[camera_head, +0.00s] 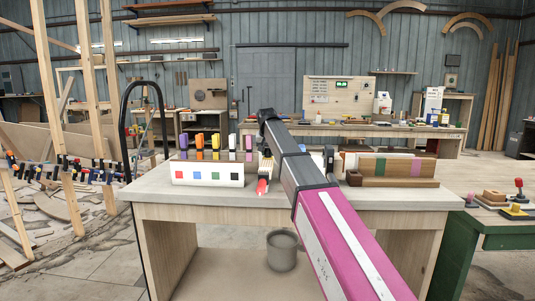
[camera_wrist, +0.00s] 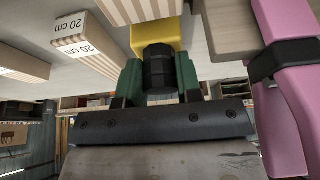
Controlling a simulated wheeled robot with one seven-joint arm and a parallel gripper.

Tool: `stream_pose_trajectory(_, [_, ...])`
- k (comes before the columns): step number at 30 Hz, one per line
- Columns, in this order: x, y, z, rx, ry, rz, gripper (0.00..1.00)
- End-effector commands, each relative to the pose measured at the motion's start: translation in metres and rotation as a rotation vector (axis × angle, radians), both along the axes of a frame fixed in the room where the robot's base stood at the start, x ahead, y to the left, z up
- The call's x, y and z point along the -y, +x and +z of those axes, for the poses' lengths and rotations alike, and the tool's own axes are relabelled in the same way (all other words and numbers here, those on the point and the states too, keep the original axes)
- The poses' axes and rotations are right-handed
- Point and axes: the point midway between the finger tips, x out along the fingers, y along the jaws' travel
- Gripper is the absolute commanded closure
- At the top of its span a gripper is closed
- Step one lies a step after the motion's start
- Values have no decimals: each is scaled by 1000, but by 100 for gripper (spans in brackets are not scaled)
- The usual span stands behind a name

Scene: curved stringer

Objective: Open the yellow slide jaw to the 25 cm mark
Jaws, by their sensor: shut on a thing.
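In the wrist view the yellow slide jaw (camera_wrist: 157,33) shows at top centre, with a black knob-like part (camera_wrist: 159,66) in front of it. My gripper (camera_wrist: 160,76) has its two green fingers shut on this black part, one on each side. A pale block (camera_wrist: 92,44) labelled "20 cm" on two faces lies to the left of the jaw. No 25 cm mark is visible. In the head view my arm crosses the bench, and the gripper and the jaw cannot be clearly made out there.
In the head view a white panel (camera_head: 208,183) with coloured squares stands on the bench (camera_head: 322,199), with several coloured upright pieces behind it. A wooden rack (camera_head: 392,182) stands at the right. A grey bucket (camera_head: 282,262) is below. Another block (camera_wrist: 22,64) lies left in the wrist view.

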Motion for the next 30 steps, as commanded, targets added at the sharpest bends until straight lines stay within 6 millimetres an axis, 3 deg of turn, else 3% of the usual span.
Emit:
stream_pose_trajectory(3, [-1, 36, 3, -1, 0, -1, 100])
stream_pose_trajectory(9, [1, 76, 2, 1, 0, 0, 100])
stream_pose_trajectory(19, [2, 77, 1, 3, 0, 1, 100])
stream_pose_trajectory(20, [2, 77, 1, 3, 0, 1, 58])
stream_pose_trajectory(30, [2, 75, 3, 1, 0, 0, 57])
